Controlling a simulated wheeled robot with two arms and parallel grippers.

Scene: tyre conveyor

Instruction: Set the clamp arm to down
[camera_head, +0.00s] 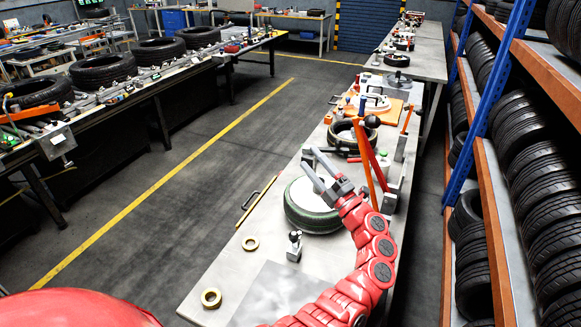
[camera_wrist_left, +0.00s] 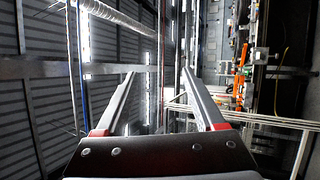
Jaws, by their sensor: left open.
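The clamp arm (camera_head: 368,160) is a red-orange lever that stands up steeply on the bench at the right side of a green-rimmed tyre (camera_head: 309,211). A black ball knob (camera_head: 372,121) shows near its upper end, and a grey block (camera_head: 392,194) is near its foot. My left gripper (camera_head: 311,158) is open and empty, with its fingers pointing up and left above the tyre. The gripper appears left of the clamp arm and apart from it. In the left wrist view the spread fingers have nothing between them, and I cannot make out the clamp there.
The metal bench (camera_head: 222,283) holds brass rings (camera_head: 211,298), a small grey block with a knob (camera_head: 294,246), a black-handled rod (camera_head: 257,200) and another tyre (camera_head: 346,139). A tyre rack (camera_head: 492,215) stands close at right. Open floor (camera_head: 165,215) lies left of the bench.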

